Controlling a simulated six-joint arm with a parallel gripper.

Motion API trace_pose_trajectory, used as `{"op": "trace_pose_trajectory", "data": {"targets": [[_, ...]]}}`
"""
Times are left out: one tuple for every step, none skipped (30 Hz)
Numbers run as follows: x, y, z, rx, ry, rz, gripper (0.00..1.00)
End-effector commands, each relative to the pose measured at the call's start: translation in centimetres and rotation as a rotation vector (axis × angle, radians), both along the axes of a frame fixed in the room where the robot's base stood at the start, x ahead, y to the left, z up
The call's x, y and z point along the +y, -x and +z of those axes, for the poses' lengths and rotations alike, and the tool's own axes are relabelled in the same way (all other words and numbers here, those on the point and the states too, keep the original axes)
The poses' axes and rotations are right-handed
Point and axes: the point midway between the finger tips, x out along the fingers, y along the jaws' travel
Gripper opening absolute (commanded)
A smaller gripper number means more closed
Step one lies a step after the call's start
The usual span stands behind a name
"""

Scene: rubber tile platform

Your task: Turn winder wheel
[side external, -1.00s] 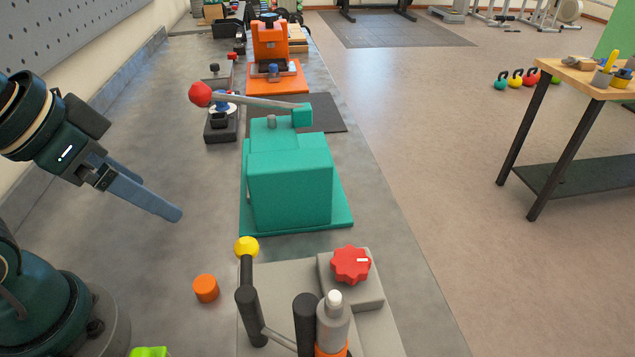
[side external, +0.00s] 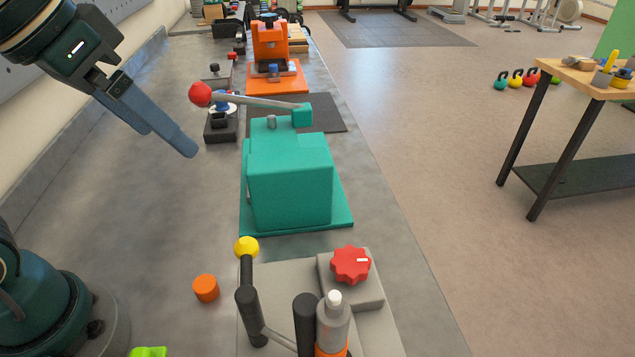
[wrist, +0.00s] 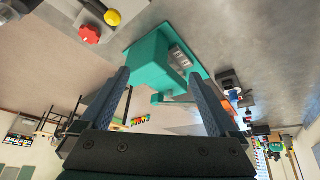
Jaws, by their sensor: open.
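A teal block-shaped device (side external: 290,185) stands on a teal base plate on the bench. A grey crank arm (side external: 260,103) runs along its top from a teal hub (side external: 302,116) to a red ball knob (side external: 200,95) at the left. I cannot make out a separate wheel on it. My gripper (side external: 180,147) is open and empty, in the air left of the device and below the red knob in the picture. In the wrist view the teal device (wrist: 152,55) shows beyond and between my open fingers (wrist: 160,78); the red knob cannot be made out there.
In front is a grey panel (side external: 275,290) with a red dial (side external: 350,264), a yellow-knobbed lever (side external: 246,247) and a white-topped bottle-like part (side external: 333,320). An orange cylinder (side external: 206,288) lies left of it. An orange machine (side external: 270,45) stands behind.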

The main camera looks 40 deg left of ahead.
Motion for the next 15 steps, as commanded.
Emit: {"op": "trace_pose_trajectory", "data": {"targets": [[-0.6, -1.1, 0.7, 0.019, 0.01, -0.004, 0.96], [-0.9, -1.7, 1.1, 0.03, 0.015, -0.005, 0.96], [-1.4, -2.5, 1.5, 0.045, 0.021, -0.008, 0.96], [-1.8, -3.2, 1.7, 0.057, 0.026, -0.01, 0.96], [-2.2, -3.8, 1.9, 0.07, 0.029, -0.013, 0.96], [-2.9, -4.6, 2.0, 0.088, 0.034, -0.018, 0.96], [-3.4, -5.2, 2.0, 0.1, 0.037, -0.022, 0.96], [-3.9, -5.8, 2.0, 0.114, 0.038, -0.028, 0.96], [-4.6, -6.6, 1.9, 0.131, 0.04, -0.035, 0.96], [-5.2, -7.2, 1.8, 0.146, 0.04, -0.04, 0.96], [-5.8, -7.7, 1.6, 0.159, 0.04, -0.047, 0.96], [-6.6, -8.4, 1.2, 0.178, 0.04, -0.055, 0.96], [-7.3, -8.9, 0.9, 0.193, 0.038, -0.063, 0.96], [-7.9, -9.4, 0.6, 0.206, 0.037, -0.069, 0.96], [-8.8, -9.9, 0.0, 0.227, 0.034, -0.079, 0.96]]}}
